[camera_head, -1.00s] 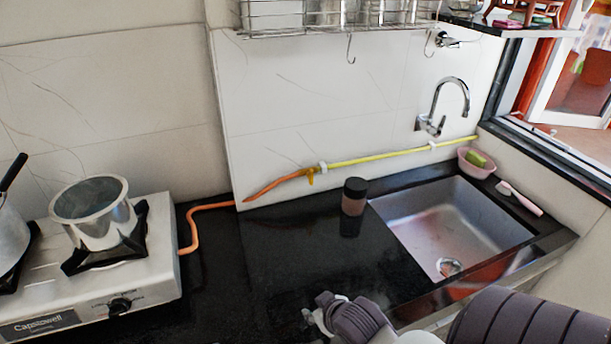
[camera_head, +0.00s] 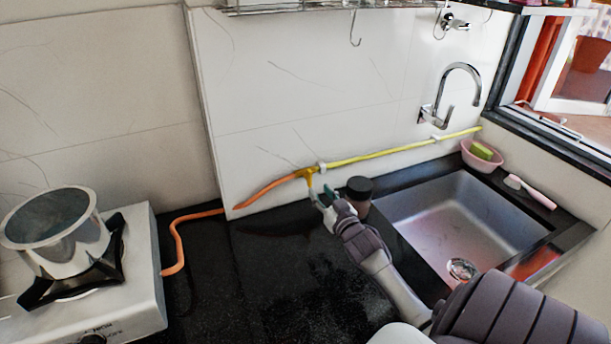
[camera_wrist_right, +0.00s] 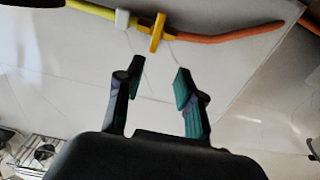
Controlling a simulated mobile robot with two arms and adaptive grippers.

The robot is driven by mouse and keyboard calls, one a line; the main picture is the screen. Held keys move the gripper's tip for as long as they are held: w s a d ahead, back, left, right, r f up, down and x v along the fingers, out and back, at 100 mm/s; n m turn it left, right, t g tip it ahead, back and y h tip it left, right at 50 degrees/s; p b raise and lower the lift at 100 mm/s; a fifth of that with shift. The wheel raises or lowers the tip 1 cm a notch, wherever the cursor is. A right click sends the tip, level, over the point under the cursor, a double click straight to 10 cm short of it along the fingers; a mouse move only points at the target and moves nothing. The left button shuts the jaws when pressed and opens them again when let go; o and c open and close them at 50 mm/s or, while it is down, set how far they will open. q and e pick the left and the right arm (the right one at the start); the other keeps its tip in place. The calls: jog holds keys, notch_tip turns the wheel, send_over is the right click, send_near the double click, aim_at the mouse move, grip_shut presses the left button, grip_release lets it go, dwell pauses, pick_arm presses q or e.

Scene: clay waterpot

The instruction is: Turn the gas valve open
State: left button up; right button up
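The gas valve (camera_head: 309,174) is a small yellow handle on the wall, where the orange hose (camera_head: 268,190) meets the yellow pipe (camera_head: 390,153). In the right wrist view the valve handle (camera_wrist_right: 157,34) stands across the pipe line, just beyond my fingertips. My right gripper (camera_head: 323,195) is close in front of and slightly below the valve. In the right wrist view my right gripper (camera_wrist_right: 159,72) is open, with its two fingers apart and nothing between them. A gap shows between the fingertips and the handle. My left gripper is not in view.
A dark-lidded jar (camera_head: 360,187) stands right beside my right gripper, partly hidden by it. The sink (camera_head: 440,225) is to the right, with a pink bowl (camera_head: 482,157). A stove (camera_head: 135,300) with a pot (camera_head: 55,228) is at left.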

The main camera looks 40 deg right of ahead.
aim_at(311, 176)
jog(key=x, duration=0.6)
jog(key=d+x, duration=0.1)
jog(key=x, duration=0.2)
jog(key=shift+s+f, duration=0.25)
jog(key=shift+w+a, duration=0.1)
jog(key=shift+a, duration=0.1)
jog(key=shift+d+f, duration=0.15)
jog(key=shift+d, duration=0.05)
grip_shut()
